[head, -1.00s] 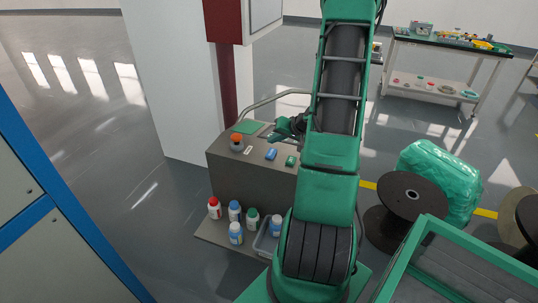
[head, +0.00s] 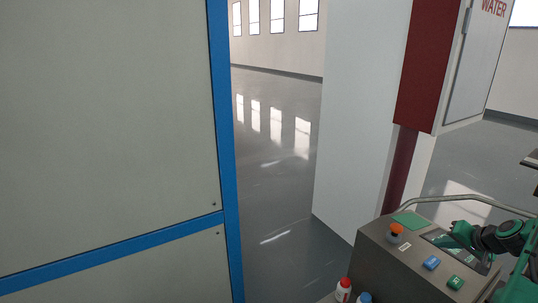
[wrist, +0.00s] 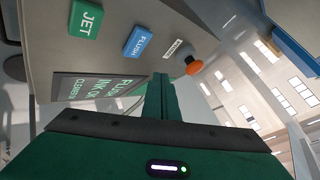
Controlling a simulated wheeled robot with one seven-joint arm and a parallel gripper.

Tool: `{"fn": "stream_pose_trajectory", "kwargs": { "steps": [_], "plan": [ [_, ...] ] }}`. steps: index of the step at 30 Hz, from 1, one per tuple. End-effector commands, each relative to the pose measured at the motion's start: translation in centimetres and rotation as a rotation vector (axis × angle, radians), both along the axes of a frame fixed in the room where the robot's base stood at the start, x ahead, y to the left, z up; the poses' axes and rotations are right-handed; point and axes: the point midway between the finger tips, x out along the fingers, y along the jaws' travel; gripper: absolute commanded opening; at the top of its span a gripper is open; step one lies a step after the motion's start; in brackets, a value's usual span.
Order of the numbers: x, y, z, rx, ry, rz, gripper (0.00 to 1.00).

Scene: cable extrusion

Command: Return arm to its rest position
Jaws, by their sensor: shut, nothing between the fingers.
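My green and black gripper (head: 459,231) is at the lower right of the head view, over the top panel of a grey control box (head: 375,258). In the wrist view its green fingers (wrist: 160,82) are together with nothing between them. Most of my arm is outside the head view. The box carries an orange knob (head: 396,230), a blue button (head: 432,263) and a green button (head: 455,283). In the wrist view the blue button (wrist: 137,41) reads FLUSH and the green button (wrist: 85,20) reads JET. I cannot tell whether the gripper touches the panel.
A blue-framed grey panel (head: 110,120) fills the left. A white pillar (head: 362,110) and a red and white cabinet (head: 425,70) stand behind the box. A curved metal rail (head: 480,201) runs behind my gripper. Bottle tops (head: 344,284) show beside the box. The floor between panel and pillar is clear.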

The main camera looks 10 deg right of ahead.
Motion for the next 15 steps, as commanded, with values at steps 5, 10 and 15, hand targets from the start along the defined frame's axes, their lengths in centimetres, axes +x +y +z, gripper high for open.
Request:
{"fn": "stream_pose_trajectory", "kwargs": {
  "steps": [5, 10, 15],
  "plan": [
    [-0.4, 3.9, 2.2, -0.03, 0.098, 0.092, 0.0],
    [-2.7, 8.6, 4.8, -0.065, 0.244, 0.181, 0.0],
    [-6.0, 12.7, 7.5, -0.095, 0.379, 0.237, 0.0]
  ]
}}
